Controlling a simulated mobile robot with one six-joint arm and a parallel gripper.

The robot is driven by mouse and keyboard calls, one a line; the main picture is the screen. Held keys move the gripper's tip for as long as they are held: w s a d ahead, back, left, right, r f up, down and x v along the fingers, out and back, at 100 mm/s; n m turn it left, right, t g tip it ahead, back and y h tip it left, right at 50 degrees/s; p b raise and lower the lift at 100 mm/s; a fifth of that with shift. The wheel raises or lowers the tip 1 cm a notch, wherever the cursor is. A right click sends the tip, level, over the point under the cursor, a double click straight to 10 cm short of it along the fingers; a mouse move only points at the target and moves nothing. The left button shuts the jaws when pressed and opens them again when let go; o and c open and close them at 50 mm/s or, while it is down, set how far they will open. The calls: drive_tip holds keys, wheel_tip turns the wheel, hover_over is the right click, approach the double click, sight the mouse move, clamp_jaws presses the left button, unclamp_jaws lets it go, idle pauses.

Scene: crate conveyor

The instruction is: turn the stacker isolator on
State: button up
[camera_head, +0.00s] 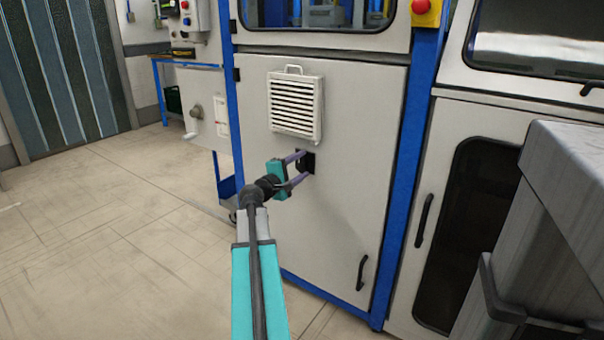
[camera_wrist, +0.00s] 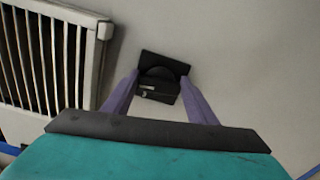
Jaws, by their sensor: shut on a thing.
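The isolator (camera_wrist: 160,72) is a black rotary switch on a dark plate, set in the light grey cabinet door. In the wrist view, its black handle with a small pale mark sits between the two purple fingers of my gripper (camera_wrist: 160,92). My gripper is shut on this handle. In the head view, my gripper (camera_head: 303,167) reaches the dark isolator plate (camera_head: 309,160) below the vent, and the fingers and teal gripper body cover part of it. The exact angle of the handle is hard to tell.
A white louvred vent (camera_head: 296,104) is on the door just above, and shows at left in the wrist view (camera_wrist: 50,55). A black door handle (camera_head: 362,272) is lower right. A grey block-like unit (camera_head: 570,200) stands at right. The floor (camera_head: 100,240) at left is clear.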

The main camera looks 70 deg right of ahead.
drive_tip(key=shift+s+f+m+b, duration=0.3)
drive_tip(key=shift+s+m+b, duration=0.05)
drive_tip(key=shift+m+b, duration=0.6)
drive_tip(key=shift+r, duration=0.1)
drive_tip(key=o, duration=1)
drive_tip(key=shift+w, duration=0.1)
drive_tip(key=shift+o, duration=0.2)
drive_tip(key=shift+r, duration=0.1)
drive_tip(key=shift+w, duration=0.1)
drive_tip(key=shift+p+v, duration=0.35)
drive_tip(key=shift+v, duration=0.75)
drive_tip(key=p+v, duration=0.2)
drive_tip(key=v, duration=0.9)
drive_tip(key=shift+a+p, duration=0.25)
drive_tip(key=shift+p, duration=0.05)
